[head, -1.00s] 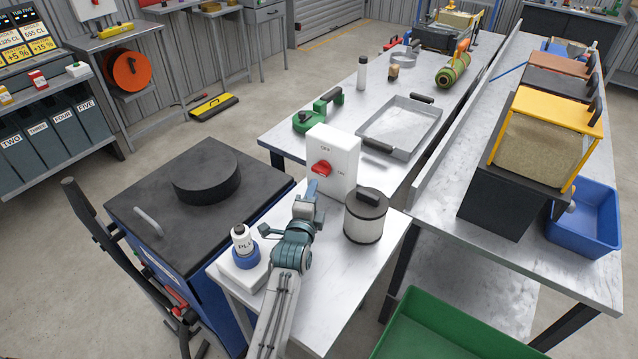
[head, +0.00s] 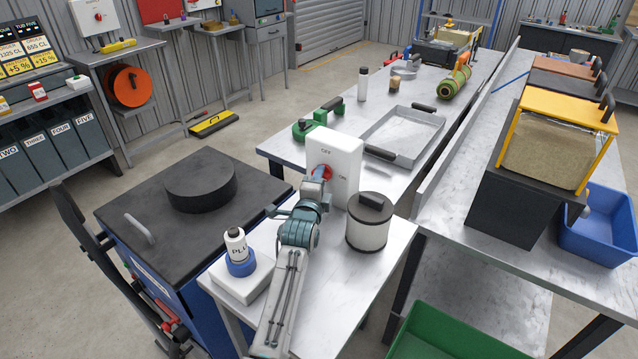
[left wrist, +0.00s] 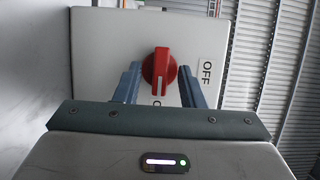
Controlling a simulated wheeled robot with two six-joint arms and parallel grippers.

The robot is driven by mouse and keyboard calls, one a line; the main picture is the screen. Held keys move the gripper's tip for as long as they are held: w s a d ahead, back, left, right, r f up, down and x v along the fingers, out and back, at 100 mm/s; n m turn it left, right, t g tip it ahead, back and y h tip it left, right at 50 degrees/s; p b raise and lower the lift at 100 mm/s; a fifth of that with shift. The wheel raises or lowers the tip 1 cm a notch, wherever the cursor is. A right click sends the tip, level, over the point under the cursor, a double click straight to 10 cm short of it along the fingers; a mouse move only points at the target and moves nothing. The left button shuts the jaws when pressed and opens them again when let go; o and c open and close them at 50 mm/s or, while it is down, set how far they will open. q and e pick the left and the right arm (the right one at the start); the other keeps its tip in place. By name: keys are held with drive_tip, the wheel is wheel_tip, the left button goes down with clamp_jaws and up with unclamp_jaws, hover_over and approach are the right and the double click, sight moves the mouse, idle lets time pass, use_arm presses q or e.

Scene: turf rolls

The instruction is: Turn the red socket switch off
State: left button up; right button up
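The red socket switch is a red knob (head: 321,172) on the front of a white box (head: 346,160) marked OFF at the top and ON at the right. In the left wrist view the red knob (left wrist: 160,67) has its ridge lined up toward the partly hidden ON letters, with OFF (left wrist: 207,72) off to the side. My left gripper (left wrist: 160,80) is open, one finger on each side of the knob, with gaps showing. In the head view my left gripper (head: 318,184) is at the box front and hides part of the knob. My right gripper is not in view.
A dark-lidded canister (head: 367,225) stands just right of my left arm. A white bottle in a blue ring (head: 238,252) stands to its left.

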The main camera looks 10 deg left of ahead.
use_arm(q)
clamp_jaws()
drive_tip(key=shift+a+r+n+g+h+p, duration=0.15)
drive_tip(key=shift+n+g+p, duration=0.3)
drive_tip(key=shift+n+p, duration=0.8)
drive_tip(key=shift+d+r+n+g+h+p, duration=0.15)
drive_tip(key=shift+n+g+p, duration=0.4)
drive_tip(key=shift+p, duration=1.2)
drive_tip(key=shift+a+n+g+h+p, duration=0.1)
drive_tip(key=shift+n+g+h+p, duration=0.15)
drive_tip(key=shift+n+p, duration=1.05)
